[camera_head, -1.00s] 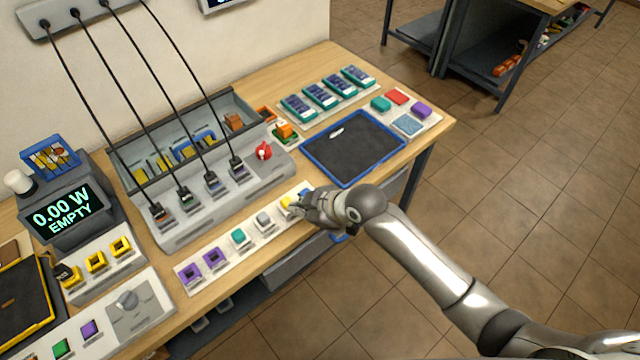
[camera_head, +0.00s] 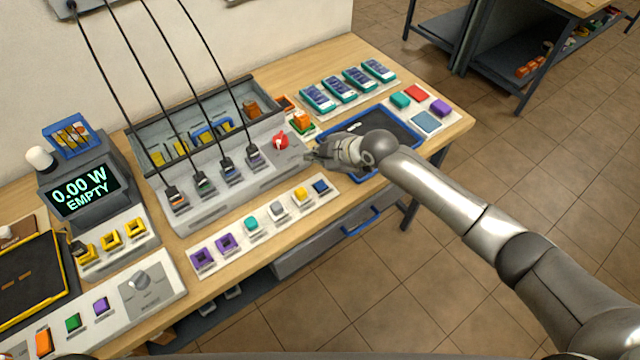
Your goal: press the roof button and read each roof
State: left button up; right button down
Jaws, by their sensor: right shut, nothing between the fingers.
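My right gripper (camera_head: 318,155) is shut and empty. It hovers over the left part of the blue-rimmed dark tray (camera_head: 408,123), close to the red knob (camera_head: 281,142) on the grey console. A button strip (camera_head: 232,262) lies in front of the console with two purple, one teal, one grey, one yellow and one blue piece. I cannot tell which is the roof button. The display (camera_head: 82,190) at left reads "0.00 W EMPTY". Several teal-framed blue panels (camera_head: 340,88) lie in a row at the back. My left gripper is not in view.
The grey console (camera_head: 205,215) has several black cables plugged in. A dial panel (camera_head: 140,282) with coloured buttons is at front left, beside a yellow-rimmed dark tray (camera_head: 66,262). Coloured blocks (camera_head: 416,93) lie at the table's right end. Another shelf bench (camera_head: 490,55) stands behind.

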jog(key=b, duration=0.6)
send_over(318, 187)
notch_tip(318, 187, down, 8)
jog(key=shift+r, duration=0.15)
jog(key=shift+f+b, duration=0.5)
jog(key=shift+f, duration=0.1)
jog(key=shift+f, duration=0.1)
dwell(0.5)
jog(key=shift+f+b, duration=0.3)
jog(key=shift+b, duration=0.05)
jog(key=shift+f+b, duration=0.3)
jog(key=shift+f, duration=0.1)
dwell(0.5)
jog(key=shift+r, duration=0.1)
jog(key=shift+r+p, duration=0.65)
jog(key=shift+r, duration=0.1)
